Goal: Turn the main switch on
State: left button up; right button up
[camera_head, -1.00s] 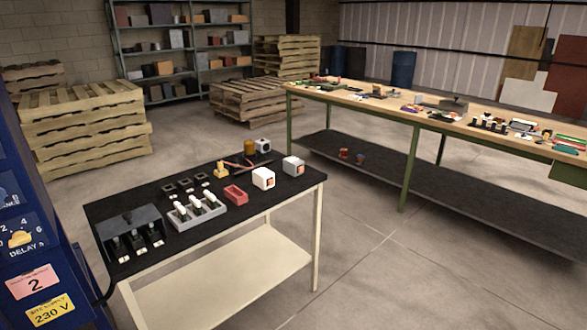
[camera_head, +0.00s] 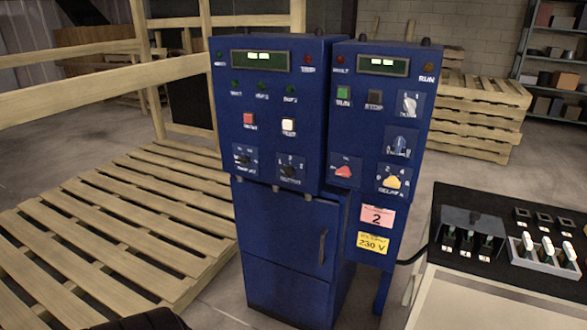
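The blue control cabinet (camera_head: 300,250) stands upright in the middle of the head view, with two panels side by side. The right panel (camera_head: 378,120) has a lit display, a green button (camera_head: 343,93), a dark button (camera_head: 374,98), a light grey rotary switch (camera_head: 409,104), a blue-grey switch (camera_head: 398,145), a red knob (camera_head: 344,171) and a yellow knob (camera_head: 391,181). The left panel (camera_head: 268,105) has a red button (camera_head: 249,120), a white button (camera_head: 289,125) and two dark selectors along its bottom. Most labels are too small to read, so I cannot tell which is the main switch. Neither gripper shows.
Stacked pallets (camera_head: 470,115) and a shelf (camera_head: 550,65) stand behind.

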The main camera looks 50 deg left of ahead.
aim_at(344, 171)
jog(key=u, duration=1.3)
